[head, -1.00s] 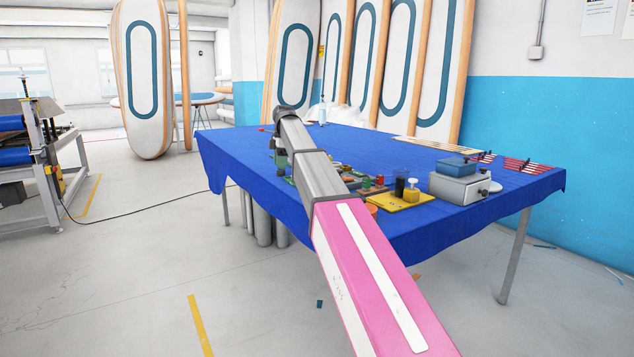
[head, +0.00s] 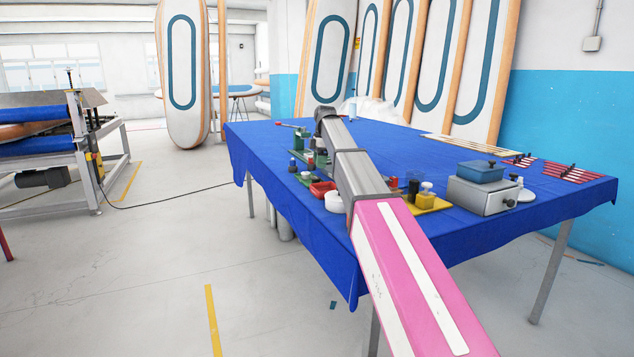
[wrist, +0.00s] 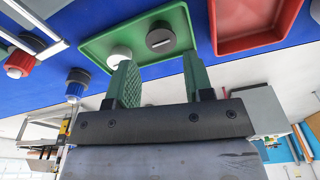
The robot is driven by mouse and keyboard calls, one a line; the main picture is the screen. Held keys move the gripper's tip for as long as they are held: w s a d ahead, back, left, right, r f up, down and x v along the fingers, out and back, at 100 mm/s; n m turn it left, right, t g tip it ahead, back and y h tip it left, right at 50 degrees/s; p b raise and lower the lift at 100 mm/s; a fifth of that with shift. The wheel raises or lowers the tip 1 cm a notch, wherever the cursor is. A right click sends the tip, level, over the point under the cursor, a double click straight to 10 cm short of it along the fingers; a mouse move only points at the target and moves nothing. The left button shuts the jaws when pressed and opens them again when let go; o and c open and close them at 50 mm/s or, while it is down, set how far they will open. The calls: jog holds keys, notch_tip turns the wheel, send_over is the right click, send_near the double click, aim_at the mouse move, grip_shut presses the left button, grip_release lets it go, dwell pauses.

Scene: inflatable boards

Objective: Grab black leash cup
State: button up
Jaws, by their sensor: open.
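In the wrist view, a dark, round, flat-topped cup with a pale slot (wrist: 160,38), which looks like the black leash cup, sits on a green tray (wrist: 98,44). A similar white cup (wrist: 120,54) sits beside it on the tray, close to the left finger. My gripper (wrist: 157,62) is open and empty, with two green ribbed fingers. The dark cup appears between and beyond the fingertips; I cannot tell the exact gap. In the head view my arm hides the gripper and I cannot make out the dark cup.
A red tray (wrist: 238,46) lies beside the green one. On the blue-covered table (head: 385,150) are a yellow tray (head: 430,204) with small containers and a grey box (head: 484,198). The table's far middle is clear.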

aim_at(316, 177)
jog(key=shift+s+a+f, duration=0.1)
jog(key=shift+a+f, duration=0.1)
jog(key=shift+f, duration=0.9)
jog(key=shift+w+a+f, duration=0.1)
jog(key=shift+a+f, duration=0.15)
jog(key=shift+f, duration=0.85)
jog(key=shift+s+a+f, duration=0.1)
jog(key=shift+a+f, duration=0.1)
jog(key=shift+f, duration=0.9)
jog(key=c, duration=0.5)
